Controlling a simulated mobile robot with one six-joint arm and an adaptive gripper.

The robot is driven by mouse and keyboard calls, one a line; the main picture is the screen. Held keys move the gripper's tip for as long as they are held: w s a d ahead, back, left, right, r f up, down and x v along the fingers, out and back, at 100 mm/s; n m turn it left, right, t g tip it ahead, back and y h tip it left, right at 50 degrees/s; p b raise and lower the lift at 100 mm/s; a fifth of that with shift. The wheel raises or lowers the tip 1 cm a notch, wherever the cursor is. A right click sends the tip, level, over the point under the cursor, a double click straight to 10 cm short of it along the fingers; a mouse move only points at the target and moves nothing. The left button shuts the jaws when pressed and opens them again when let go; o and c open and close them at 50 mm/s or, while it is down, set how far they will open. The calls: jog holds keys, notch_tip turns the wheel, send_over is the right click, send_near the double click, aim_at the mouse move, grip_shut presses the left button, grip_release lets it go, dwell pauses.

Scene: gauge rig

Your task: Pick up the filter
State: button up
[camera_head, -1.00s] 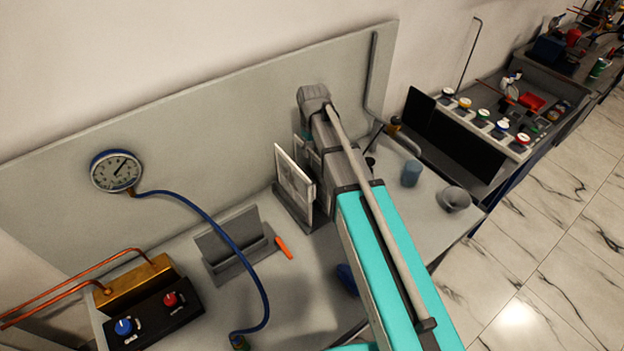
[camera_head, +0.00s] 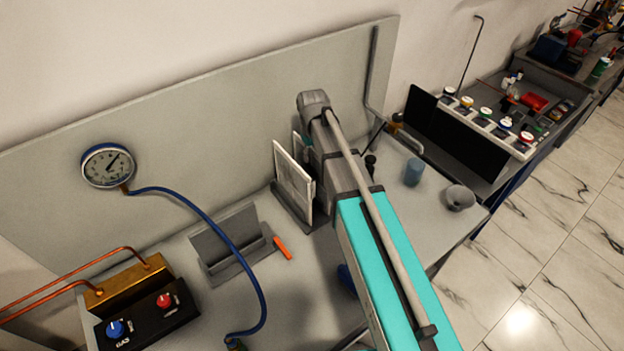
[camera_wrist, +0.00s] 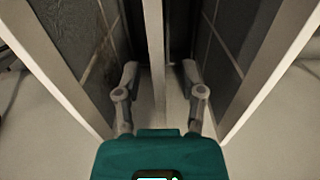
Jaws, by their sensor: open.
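Thin panels that look like the filter stand upright in a grey rack. In the head view a pale-framed panel (camera_head: 293,180) shows left of my arm, and part of a second lies behind it. In the wrist view a left framed panel (camera_wrist: 85,50) and a right framed panel (camera_wrist: 240,45) flank a narrow pale upright edge (camera_wrist: 153,45). I cannot tell if that edge is a panel or a divider. My gripper (camera_wrist: 160,75) is open, one finger on each side of this edge. Contact is unclear. The arm hides the gripper in the head view.
A grey holder (camera_head: 237,245) and an orange stick (camera_head: 283,248) lie left of the rack. A blue hose (camera_head: 220,225) runs from the gauge (camera_head: 107,166) across the bench. A blue-grey cup (camera_head: 414,172) and grey bowl (camera_head: 460,197) stand right of my arm.

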jog(key=shift+f+b, duration=0.35)
jog(key=shift+f, duration=0.25)
grip_shut()
dwell(0.3)
